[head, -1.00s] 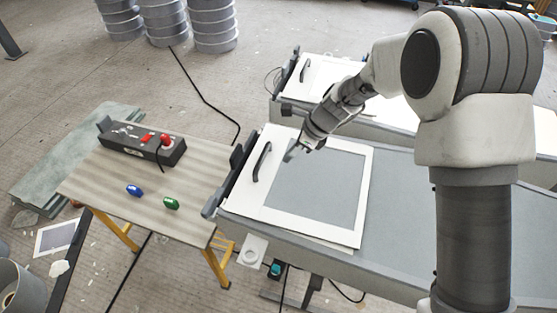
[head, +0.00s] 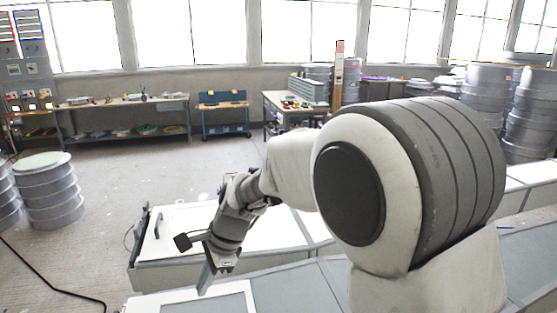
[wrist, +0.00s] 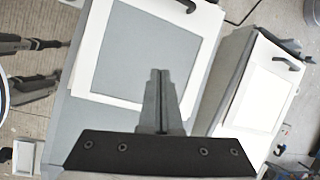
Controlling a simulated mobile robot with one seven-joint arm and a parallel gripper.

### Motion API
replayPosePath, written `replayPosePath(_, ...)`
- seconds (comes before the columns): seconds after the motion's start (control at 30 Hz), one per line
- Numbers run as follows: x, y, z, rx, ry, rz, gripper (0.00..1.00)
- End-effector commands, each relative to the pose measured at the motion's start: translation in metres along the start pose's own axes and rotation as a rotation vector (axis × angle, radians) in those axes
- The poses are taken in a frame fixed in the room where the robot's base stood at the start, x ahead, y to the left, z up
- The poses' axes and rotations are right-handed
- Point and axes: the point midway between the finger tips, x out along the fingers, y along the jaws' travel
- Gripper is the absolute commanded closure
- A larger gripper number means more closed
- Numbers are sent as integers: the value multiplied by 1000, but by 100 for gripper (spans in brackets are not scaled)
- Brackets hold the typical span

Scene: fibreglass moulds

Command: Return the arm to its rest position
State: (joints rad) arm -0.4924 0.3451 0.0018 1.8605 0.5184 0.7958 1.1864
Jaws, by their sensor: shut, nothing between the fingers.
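My gripper (head: 207,280) hangs at the end of my arm, pointing down over the near mould bench in the head view. In the wrist view my gripper (wrist: 158,75) has its two fingers together with nothing between them. Below it lies a white frame (wrist: 92,65) with a grey panel (wrist: 150,50) inside. In the head view only the top part of that white frame (head: 150,304) shows at the lower edge. My gripper appears to be above the frame and apart from it.
A second bench with a white panel (head: 178,222) and black handle stands behind; it also shows in the wrist view (wrist: 268,85). Stacked grey drums (head: 50,195) stand at left. Workbenches (head: 125,105) line the far wall. Open floor lies between.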

Motion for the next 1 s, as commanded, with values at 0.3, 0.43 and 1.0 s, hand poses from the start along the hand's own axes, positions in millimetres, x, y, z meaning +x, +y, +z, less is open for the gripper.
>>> replayPosePath(0.3, -116, 62, -50, -379, 170, -83, 100)
replayPosePath(0.43, -150, 95, -66, -526, 255, -87, 100)
replayPosePath(1.0, -224, 248, -110, -1047, 620, 85, 100)
